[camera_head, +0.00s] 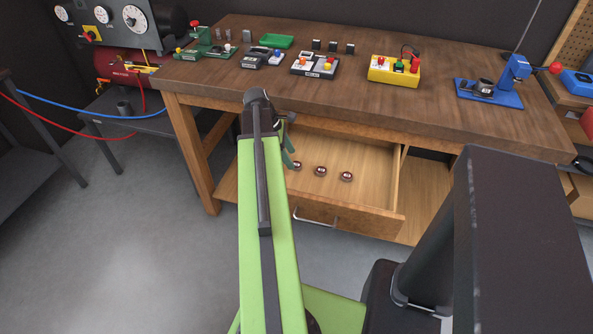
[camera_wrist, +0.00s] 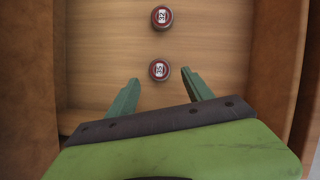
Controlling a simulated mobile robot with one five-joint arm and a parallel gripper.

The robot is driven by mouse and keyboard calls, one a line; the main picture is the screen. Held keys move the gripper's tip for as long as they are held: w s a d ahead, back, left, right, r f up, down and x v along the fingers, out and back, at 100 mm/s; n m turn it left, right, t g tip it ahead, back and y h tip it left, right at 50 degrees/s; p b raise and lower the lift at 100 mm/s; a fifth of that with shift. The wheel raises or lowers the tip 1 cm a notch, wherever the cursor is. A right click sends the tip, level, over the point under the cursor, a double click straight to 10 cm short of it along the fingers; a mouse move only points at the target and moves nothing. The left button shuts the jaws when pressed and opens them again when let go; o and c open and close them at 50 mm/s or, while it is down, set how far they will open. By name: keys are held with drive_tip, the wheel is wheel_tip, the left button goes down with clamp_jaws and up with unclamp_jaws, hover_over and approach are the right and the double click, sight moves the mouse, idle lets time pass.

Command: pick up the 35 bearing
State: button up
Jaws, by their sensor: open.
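The 35 bearing (camera_wrist: 158,70) is a small round dark-red piece with a white label. It lies on the wooden drawer floor in the wrist view, just ahead of my gripper (camera_wrist: 160,77), near the gap between the fingertips. My gripper is open, with one green finger to each side and nothing held. In the head view my gripper (camera_head: 290,160) is at the left part of the open drawer (camera_head: 340,221), mostly hidden behind my arm. Bearing labels cannot be read there.
The 32 bearing (camera_wrist: 161,17) lies farther ahead in the wrist view. The head view shows three bearings in a row in the drawer, under the workbench (camera_head: 330,88). Drawer walls stand on both sides. The bench top holds a yellow box (camera_head: 393,71) and a blue press (camera_head: 491,92).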

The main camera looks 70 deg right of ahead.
sight(296, 164)
drive_tip(key=b+x, duration=0.2)
drive_tip(key=x, duration=0.1)
drive_tip(key=shift+s+f, duration=0.25)
drive_tip(key=shift+f, duration=0.05)
drive_tip(key=shift+r, duration=0.15)
clamp_jaws()
